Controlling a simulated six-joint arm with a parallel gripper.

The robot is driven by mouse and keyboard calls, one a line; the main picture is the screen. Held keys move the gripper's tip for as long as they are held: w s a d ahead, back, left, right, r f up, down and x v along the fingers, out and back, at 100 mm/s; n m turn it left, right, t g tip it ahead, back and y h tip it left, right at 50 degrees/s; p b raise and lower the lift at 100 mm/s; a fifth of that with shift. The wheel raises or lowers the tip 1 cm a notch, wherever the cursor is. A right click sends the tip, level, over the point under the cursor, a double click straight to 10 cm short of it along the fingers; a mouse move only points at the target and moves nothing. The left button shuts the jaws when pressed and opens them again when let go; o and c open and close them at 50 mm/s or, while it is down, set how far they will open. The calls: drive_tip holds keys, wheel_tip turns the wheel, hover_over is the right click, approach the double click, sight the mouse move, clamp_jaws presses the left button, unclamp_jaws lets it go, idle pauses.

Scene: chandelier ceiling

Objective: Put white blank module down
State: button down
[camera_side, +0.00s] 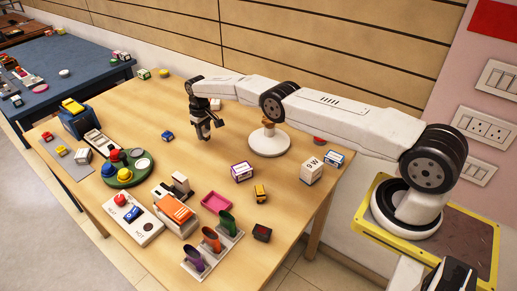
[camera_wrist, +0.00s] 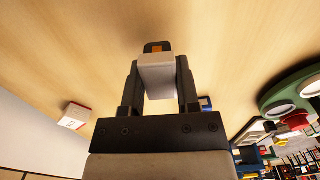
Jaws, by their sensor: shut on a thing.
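My gripper (camera_wrist: 158,85) is shut on a white blank module (camera_wrist: 158,80), a plain pale block between the two dark fingers in the wrist view. A small dark part with an orange-brown patch (camera_wrist: 158,47) shows just beyond the block's far end; I cannot tell whether it belongs to the module. In the side view my gripper (camera_side: 203,137) points down over the back middle of the wooden table (camera_side: 180,95). The module is too small and covered there to make out. I cannot tell whether it touches the table.
A small blue block (camera_side: 168,135) lies left of my gripper, and a round white stand (camera_side: 268,142) is at its right. A green round tray (camera_side: 125,177) with coloured knobs is to the front left. A white-and-red box (camera_wrist: 75,116) shows in the wrist view. Bare wood surrounds my gripper.

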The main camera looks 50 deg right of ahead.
sight(204, 130)
drive_tip(key=shift+f, duration=0.7)
drive_tip(key=shift+c, duration=1.7)
unclamp_jaws()
drive_tip(key=shift+r, duration=0.1)
wheel_tip(204, 130, up, 12)
